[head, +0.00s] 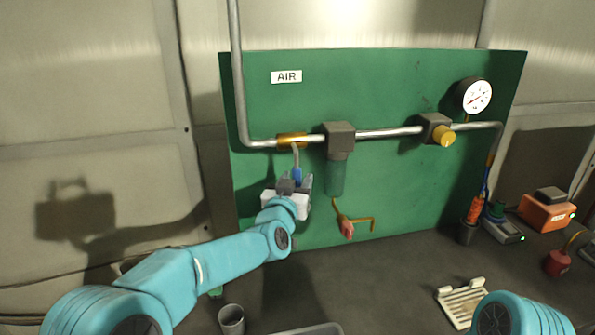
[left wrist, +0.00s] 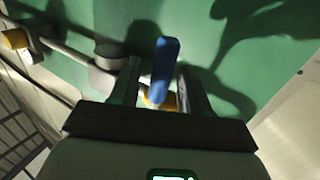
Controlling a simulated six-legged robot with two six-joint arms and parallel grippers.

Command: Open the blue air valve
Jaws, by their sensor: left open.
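The blue air valve handle (head: 297,176) hangs down on a pale lever from the brass valve body (head: 292,140) on the pipe, below the AIR sign. My left gripper (head: 296,184) is at the handle's lower end. In the left wrist view the blue handle (left wrist: 165,72) appears between the two dark open fingers of the left gripper (left wrist: 162,88), with a visible gap on each side. Brass shows behind it, partly hidden. My right gripper is not in view; only part of my right arm shows at bottom right.
The green panel (head: 400,85) carries the pipe, a grey filter (head: 338,140), a yellow-knobbed regulator (head: 440,133) and a gauge (head: 475,97). A grey cup (head: 231,319) and cream rack (head: 462,301) stand on the bench.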

